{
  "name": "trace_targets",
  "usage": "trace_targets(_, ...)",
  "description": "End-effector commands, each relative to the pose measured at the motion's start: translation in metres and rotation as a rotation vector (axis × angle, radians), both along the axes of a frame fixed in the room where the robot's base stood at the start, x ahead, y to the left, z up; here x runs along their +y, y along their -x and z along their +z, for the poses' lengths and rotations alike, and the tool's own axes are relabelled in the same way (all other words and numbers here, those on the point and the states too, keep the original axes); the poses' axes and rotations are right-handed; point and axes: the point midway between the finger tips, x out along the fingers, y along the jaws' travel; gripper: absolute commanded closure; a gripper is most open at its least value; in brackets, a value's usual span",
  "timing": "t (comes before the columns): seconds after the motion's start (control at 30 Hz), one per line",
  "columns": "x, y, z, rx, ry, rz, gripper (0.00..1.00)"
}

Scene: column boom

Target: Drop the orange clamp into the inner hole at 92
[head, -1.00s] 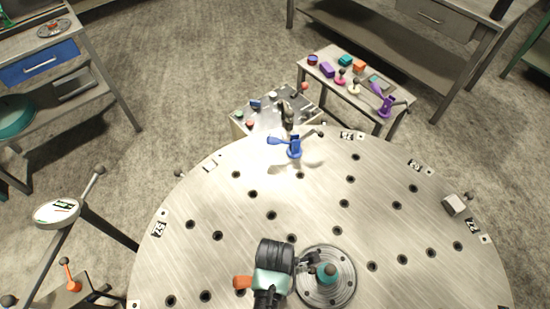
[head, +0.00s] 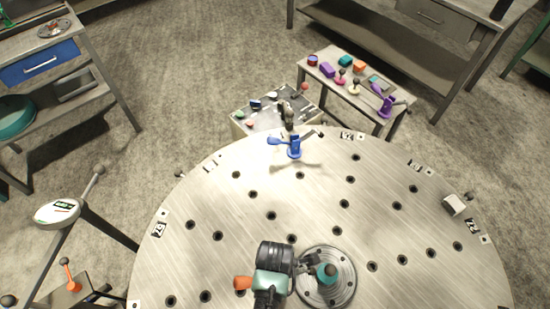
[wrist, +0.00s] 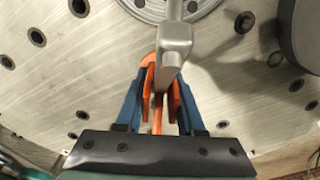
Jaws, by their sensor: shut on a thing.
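My gripper (wrist: 161,92) has blue fingers, shut on the orange clamp in the wrist view. The clamp's orange body (wrist: 176,100) shows between the fingers, and its grey bar (wrist: 175,40) reaches away over the central disc. In the head view, my arm covers most of the clamp; an orange end (head: 243,282) sticks out left. The clamp is over the round metal table (head: 230,260), beside the central hub (head: 340,291) with its teal knob. Its height above the table and its underside cannot be told.
A blue clamp (head: 294,150) stands at the table's far edge. A grey block (head: 454,205) sits near the right rim. A control box (head: 262,117) and a side table (head: 335,83) with a purple clamp (head: 385,106) stand beyond. The table between hub and blue clamp is clear.

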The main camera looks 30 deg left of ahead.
Motion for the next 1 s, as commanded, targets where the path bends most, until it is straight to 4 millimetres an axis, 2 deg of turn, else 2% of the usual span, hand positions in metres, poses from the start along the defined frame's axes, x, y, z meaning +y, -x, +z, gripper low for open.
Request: trace_targets(1.0,0.000,-0.001,-0.029,-0.003,-0.001,0.000,1.00)
